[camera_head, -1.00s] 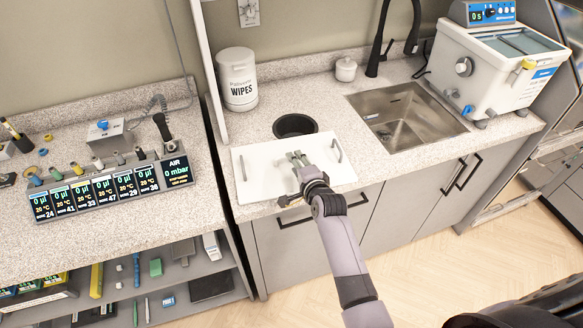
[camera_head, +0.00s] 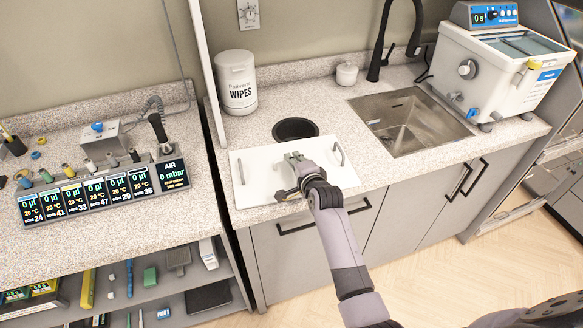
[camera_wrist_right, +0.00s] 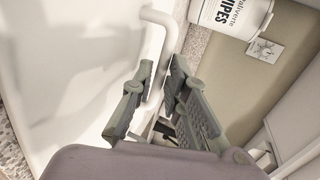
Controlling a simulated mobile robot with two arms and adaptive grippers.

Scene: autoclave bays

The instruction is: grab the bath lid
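The bath lid (camera_head: 255,193) is a flat white panel with two upright bar handles, lying on the counter in front of a round dark opening. Its left handle (camera_head: 240,171) and right handle (camera_head: 339,154) both show in the head view. My right gripper (camera_head: 293,158) is over the lid's middle part, between the handles in the picture. In the right wrist view the fingers (camera_wrist_right: 164,92) are apart, and a pale handle (camera_wrist_right: 156,45) runs down toward the gap between them. I cannot tell whether they touch it. My left gripper is not in view.
Behind the lid are the round opening (camera_head: 296,130) and a wipes tub (camera_head: 237,82). A sink (camera_head: 408,122) with a black tap is to the right, then a water bath (camera_head: 500,75). A thin upright panel (camera_head: 205,70) and pipette displays (camera_head: 105,192) are left.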

